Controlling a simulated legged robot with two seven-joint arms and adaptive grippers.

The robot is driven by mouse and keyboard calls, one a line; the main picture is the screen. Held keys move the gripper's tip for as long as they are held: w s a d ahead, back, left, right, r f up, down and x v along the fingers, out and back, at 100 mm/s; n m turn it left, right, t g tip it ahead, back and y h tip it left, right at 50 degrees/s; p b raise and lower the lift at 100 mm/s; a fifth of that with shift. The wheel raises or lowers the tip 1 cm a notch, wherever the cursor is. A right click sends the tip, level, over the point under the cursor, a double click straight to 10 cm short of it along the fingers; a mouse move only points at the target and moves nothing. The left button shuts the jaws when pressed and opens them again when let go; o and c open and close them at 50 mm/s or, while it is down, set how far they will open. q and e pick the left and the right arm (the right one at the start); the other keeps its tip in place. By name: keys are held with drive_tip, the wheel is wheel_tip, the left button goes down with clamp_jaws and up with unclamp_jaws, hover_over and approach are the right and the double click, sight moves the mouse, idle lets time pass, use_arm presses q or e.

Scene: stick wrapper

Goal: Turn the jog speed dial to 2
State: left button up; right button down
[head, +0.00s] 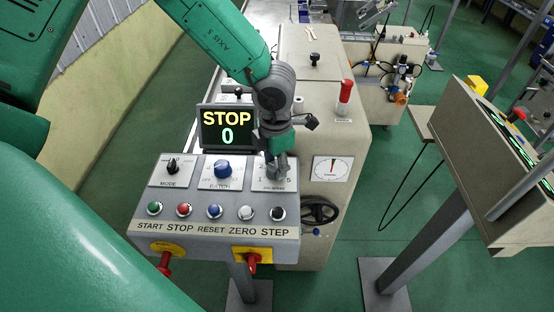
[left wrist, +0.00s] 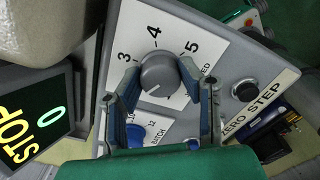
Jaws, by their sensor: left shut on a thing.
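The jog speed dial (left wrist: 160,73) is a round grey knob on a white plate in the left wrist view. The numbers 3, 4 and 5 show around it, and part of the label ends in "ED". I cannot tell surely which number its pointer marks. My left gripper (left wrist: 160,80) has one finger on each side of the dial and is shut on it. In the head view my left gripper (head: 277,170) reaches down onto the right plate of the control panel (head: 215,229) and hides the dial. My right gripper is not in view.
A blue batch knob (head: 223,169) and a black mode knob (head: 172,166) sit to the left. Several push buttons line the panel below, including STEP (head: 278,214). A screen (head: 228,128) reads STOP 0.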

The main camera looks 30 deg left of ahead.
sight(274, 165)
use_arm(q)
drive_tip(key=shift+s+m, duration=0.1)
drive_tip(key=shift+m, duration=0.3)
drive_tip(key=shift+a, duration=0.1)
drive_tip(key=o, duration=1.1)
drive_tip(key=shift+a, duration=0.1)
drive_tip(key=shift+r, duration=0.35)
wheel_tip(274, 165, up, 11)
drive_tip(key=shift+r, duration=0.1)
